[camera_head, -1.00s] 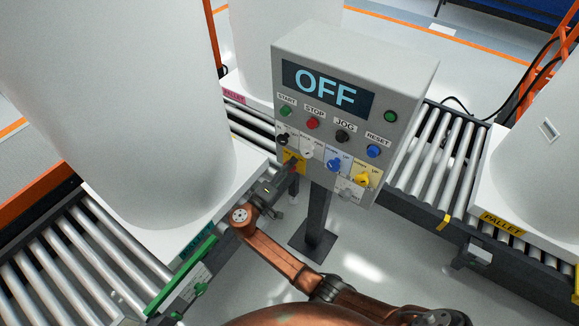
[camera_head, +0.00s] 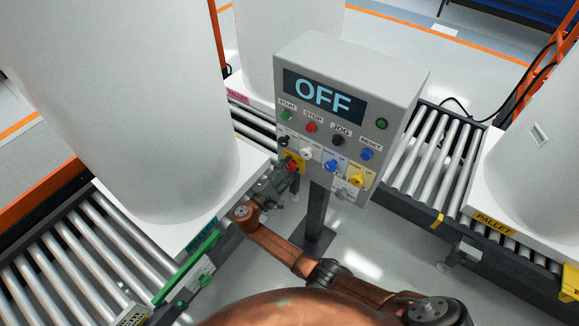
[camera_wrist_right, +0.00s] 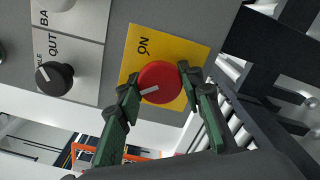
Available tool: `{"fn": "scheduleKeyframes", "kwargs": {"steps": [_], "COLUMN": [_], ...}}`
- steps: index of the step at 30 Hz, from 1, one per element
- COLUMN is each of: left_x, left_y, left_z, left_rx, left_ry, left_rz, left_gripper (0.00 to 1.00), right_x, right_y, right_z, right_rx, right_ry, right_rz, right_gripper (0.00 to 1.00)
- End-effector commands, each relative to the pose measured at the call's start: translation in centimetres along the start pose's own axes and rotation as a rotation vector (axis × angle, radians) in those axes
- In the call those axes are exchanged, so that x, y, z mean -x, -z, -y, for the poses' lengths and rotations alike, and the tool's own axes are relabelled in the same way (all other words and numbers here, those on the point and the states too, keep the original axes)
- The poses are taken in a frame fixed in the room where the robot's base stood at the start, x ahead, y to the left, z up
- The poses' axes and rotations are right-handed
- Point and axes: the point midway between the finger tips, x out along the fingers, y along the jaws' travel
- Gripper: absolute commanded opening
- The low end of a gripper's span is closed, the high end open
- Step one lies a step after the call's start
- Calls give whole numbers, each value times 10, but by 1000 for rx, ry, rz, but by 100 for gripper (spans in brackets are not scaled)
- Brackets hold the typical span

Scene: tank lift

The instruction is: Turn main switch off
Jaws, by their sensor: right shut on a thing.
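The main switch is a red round knob (camera_head: 292,166) on a yellow plate (camera_wrist_right: 143,44), low on the left of the grey control box (camera_head: 398,95). In the right wrist view the red knob (camera_wrist_right: 160,83) has a white pointer mark aimed to the lower left, and "ON" is printed on the plate. My right gripper (camera_wrist_right: 160,82) has a finger on each side of the knob and is shut on it. In the head view the right gripper (camera_head: 283,176) is at the box's lower left edge. The display (camera_head: 324,97) reads OFF. My left gripper is not in view.
Other knobs and buttons crowd the panel, including a black selector (camera_wrist_right: 54,78) beside the yellow plate and a blue one (camera_head: 331,166). Roller conveyors (camera_head: 75,255) run on both sides, with large white cylinders (camera_head: 130,100). The box stands on a dark post (camera_head: 317,210).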

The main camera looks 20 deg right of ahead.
Motion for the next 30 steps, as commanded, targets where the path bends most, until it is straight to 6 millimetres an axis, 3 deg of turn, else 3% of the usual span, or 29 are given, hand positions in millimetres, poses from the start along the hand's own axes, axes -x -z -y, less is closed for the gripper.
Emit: {"fn": "scheduleKeyframes", "kwargs": {"steps": [9, 25, 26, 30], "left_x": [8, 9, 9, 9], "left_y": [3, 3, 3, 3], "left_z": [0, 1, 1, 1], "left_rx": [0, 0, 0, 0], "left_ry": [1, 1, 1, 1], "left_rz": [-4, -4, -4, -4], "left_gripper": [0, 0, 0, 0], "right_x": [1, 2, 2, 1], "right_y": [1, 2, 2, 1], "right_z": [0, 1, 1, 1], "right_rx": [116, 137, 137, 136], "right_ry": [-1, 0, 0, 0], "right_rz": [-3, -4, -4, -3], "right_gripper": [10, 10, 36, 45]}}
